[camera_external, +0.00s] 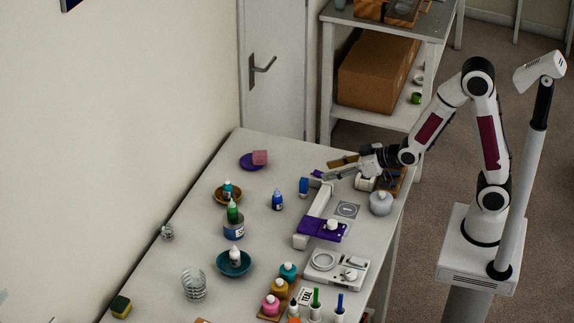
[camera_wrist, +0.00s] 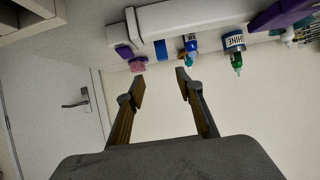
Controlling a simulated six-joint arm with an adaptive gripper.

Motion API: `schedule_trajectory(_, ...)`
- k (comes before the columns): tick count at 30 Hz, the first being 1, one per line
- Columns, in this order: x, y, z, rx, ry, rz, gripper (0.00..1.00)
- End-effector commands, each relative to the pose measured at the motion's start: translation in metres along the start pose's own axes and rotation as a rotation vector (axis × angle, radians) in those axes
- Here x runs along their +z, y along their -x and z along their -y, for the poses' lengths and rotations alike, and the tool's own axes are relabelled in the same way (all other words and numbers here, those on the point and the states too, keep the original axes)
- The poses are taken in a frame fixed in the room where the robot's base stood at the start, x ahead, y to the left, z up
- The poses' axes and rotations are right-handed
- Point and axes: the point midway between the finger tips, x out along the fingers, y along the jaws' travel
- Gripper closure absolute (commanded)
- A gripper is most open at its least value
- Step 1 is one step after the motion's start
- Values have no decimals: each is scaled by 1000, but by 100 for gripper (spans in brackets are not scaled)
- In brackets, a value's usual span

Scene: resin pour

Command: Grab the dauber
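I cannot tell for certain which thing is the dauber. A pink block (camera_external: 260,157) rests on a purple dish (camera_external: 249,163) at the far end of the table; the block also shows in the wrist view (camera_wrist: 138,66). A small blue upright piece (camera_external: 304,186) stands near the white and purple stand. Several coloured sticks (camera_external: 316,298) stand in white holders at the near end. My gripper (camera_external: 329,169) is over the far right of the table, its fingers pointing left. In the wrist view my gripper (camera_wrist: 160,80) is open, with nothing between its fingers.
A white stand with a purple part (camera_external: 318,228) is close below my gripper. A blue bottle (camera_external: 278,200), a teal bowl (camera_external: 233,264), a grey jar (camera_external: 381,203) and a white tray (camera_external: 337,269) are on the table. The left middle has clear patches.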

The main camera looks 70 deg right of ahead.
Motion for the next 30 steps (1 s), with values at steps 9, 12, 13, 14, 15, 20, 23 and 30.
schedule_trajectory(9,11,-26,3,4,8,-82,64)
schedule_trajectory(12,12,-29,3,5,9,-97,64)
schedule_trajectory(13,12,-30,3,5,10,-101,64)
schedule_trajectory(14,12,-30,3,5,10,-103,64)
schedule_trajectory(15,12,-30,3,5,10,-105,64)
schedule_trajectory(20,12,-31,3,5,10,-107,64)
schedule_trajectory(23,12,-31,3,5,10,-107,64)
schedule_trajectory(30,12,-36,3,5,10,-106,64)
